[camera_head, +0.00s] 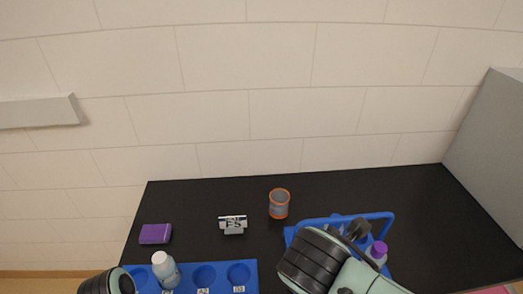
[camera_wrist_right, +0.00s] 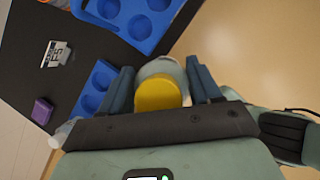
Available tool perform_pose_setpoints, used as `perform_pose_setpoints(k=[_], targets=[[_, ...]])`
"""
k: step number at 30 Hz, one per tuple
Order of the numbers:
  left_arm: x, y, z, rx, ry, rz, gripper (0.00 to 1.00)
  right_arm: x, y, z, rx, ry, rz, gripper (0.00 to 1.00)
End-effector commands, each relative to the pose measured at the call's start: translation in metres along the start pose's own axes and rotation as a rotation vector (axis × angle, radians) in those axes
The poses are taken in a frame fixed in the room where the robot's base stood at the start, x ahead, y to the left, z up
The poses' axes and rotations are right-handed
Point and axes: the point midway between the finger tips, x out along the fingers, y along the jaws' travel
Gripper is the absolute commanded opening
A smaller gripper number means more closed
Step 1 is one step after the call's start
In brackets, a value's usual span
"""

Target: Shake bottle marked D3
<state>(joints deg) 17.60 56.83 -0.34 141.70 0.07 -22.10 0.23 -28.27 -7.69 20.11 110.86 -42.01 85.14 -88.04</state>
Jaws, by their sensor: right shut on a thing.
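My right gripper (camera_wrist_right: 163,92) is shut on a bottle with a yellow cap (camera_wrist_right: 158,95). The cap faces the right wrist camera, and no marking on the bottle is visible. The gripper holds it beyond the edge of the dark table, over the floor. In the head view my right arm shows at the lower right, but the held bottle cannot be made out. A white-capped bottle (camera_head: 164,268) stands in the blue rack (camera_head: 220,267) at the lower left, with empty round wells beside it. Part of my left arm shows at the bottom left; its gripper is out of view.
A blue carrier (camera_head: 381,217) at the right holds a purple-capped bottle (camera_head: 377,252). A small labelled block (camera_head: 233,225), an orange-rimmed cup (camera_head: 279,204) and a purple box (camera_head: 155,234) stand on the black table (camera_head: 330,194). A grey panel (camera_head: 495,145) bounds the right side.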

Motion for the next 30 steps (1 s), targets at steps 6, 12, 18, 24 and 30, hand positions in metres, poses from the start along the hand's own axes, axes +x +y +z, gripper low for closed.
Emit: perform_pose_setpoints(k=[6, 12, 18, 24, 30], targets=[[0.000, 0.000, 0.000, 0.000, 0.000, 0.000, 0.43, 0.053, 0.000, -0.024, 0.000, -0.002, 0.001, 0.03], [0.000, 0.000, 0.000, 0.000, 0.000, 0.000, 0.43, 0.027, -0.003, -0.013, -0.013, 0.005, -0.020, 0.03], [0.000, 0.000, 0.000, 0.000, 0.000, 0.000, 0.43, 0.027, 0.001, -0.012, 0.006, -0.002, 0.009, 0.03], [0.000, 0.000, 0.000, 0.000, 0.000, 0.000, 0.43, 0.051, -0.005, -0.024, -0.016, 0.006, -0.023, 0.03], [0.000, 0.000, 0.000, 0.000, 0.000, 0.000, 0.43, 0.067, -0.002, -0.031, -0.005, 0.001, -0.007, 0.03]])
